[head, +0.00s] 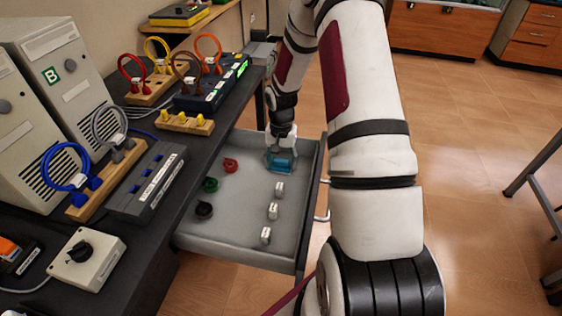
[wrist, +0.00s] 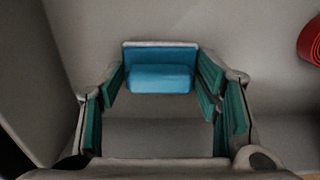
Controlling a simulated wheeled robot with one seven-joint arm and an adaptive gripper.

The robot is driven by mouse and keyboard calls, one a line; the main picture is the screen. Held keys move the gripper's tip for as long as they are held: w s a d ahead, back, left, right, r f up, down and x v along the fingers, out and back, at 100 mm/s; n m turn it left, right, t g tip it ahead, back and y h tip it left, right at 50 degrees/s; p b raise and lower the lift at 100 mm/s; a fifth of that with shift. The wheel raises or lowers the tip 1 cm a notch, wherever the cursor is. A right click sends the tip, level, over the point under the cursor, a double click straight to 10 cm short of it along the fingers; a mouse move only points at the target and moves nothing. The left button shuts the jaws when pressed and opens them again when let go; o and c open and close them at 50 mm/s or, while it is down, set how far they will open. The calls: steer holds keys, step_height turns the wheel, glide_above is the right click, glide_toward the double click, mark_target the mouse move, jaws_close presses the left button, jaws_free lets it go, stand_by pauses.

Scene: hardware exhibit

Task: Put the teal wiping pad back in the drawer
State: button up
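The teal wiping pad (head: 279,163) is a small blue-teal block inside the open grey drawer (head: 240,255), near its far right corner. In the wrist view the pad (wrist: 160,78) sits centred between the fingertips. My gripper (head: 280,148) reaches down into the drawer from above, over the pad. I cannot tell whether the pad's underside touches the drawer floor.
The drawer also holds a red ring-like item (head: 230,165), a green one (head: 210,184), a black one (head: 204,209) and white cylinders (head: 273,211). The desk (head: 215,137) with cable stands and devices borders it on the left. The drawer's middle floor is clear.

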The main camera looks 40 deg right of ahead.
steer(key=o, duration=0.4)
steer(key=shift+o, duration=0.2)
step_height(320, 180, up, 12)
steer(key=p, duration=0.1)
step_height(320, 180, up, 10)
steer(key=n, duration=0.2)
glide_above(281, 160)
steer(key=s+a, duration=0.3)
steer(key=a, duration=0.2)
steer(key=s+a+r+n+h, duration=0.1)
steer(key=s+a+r+n, duration=0.1)
steer(key=s+a+r, duration=0.45)
steer(key=s+a+r+n, duration=0.2)
steer(key=s+a, duration=0.1)
steer(key=s, duration=0.3)
steer(key=s+a+r+n+t, duration=0.1)
steer(key=s+a+r+n, duration=0.1)
steer(key=s+a, duration=0.2)
steer(key=s+a+r+n+t+y, duration=0.1)
steer(key=s+a+n, duration=0.1)
steer(key=s, duration=0.8)
steer(key=shift+a+r, duration=0.4)
steer(key=shift+a, duration=0.35)
